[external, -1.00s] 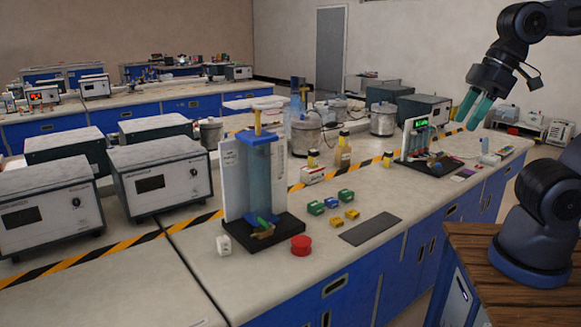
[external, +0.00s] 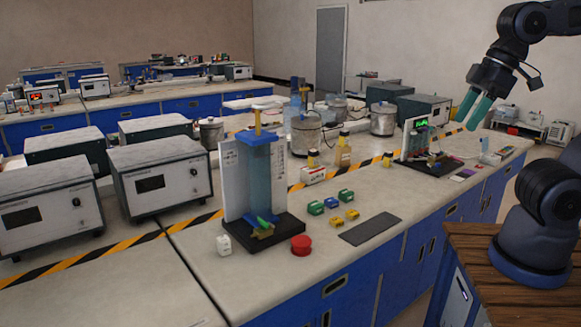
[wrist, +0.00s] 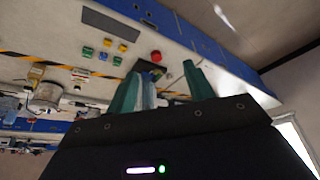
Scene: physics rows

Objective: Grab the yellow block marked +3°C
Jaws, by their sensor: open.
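Two small yellow blocks lie side by side on the bench in the external view, one nearer the front (external: 336,222) and one to its right (external: 352,214). The wrist view also shows yellow blocks (wrist: 107,42) (wrist: 122,47). Any marking such as +3°C is too small to read, so I cannot tell which block bears it. My gripper (external: 470,108) has teal fingers, is open and empty, and hangs high at the right, well away from the blocks. Its fingers also show in the wrist view (wrist: 163,85).
Green blocks (external: 316,207) and a blue block (external: 331,203) sit close behind the yellow ones. A dark flat plate (external: 370,229) lies to their right. A tall cylinder stand (external: 257,180) and a red round piece (external: 301,245) are at left.

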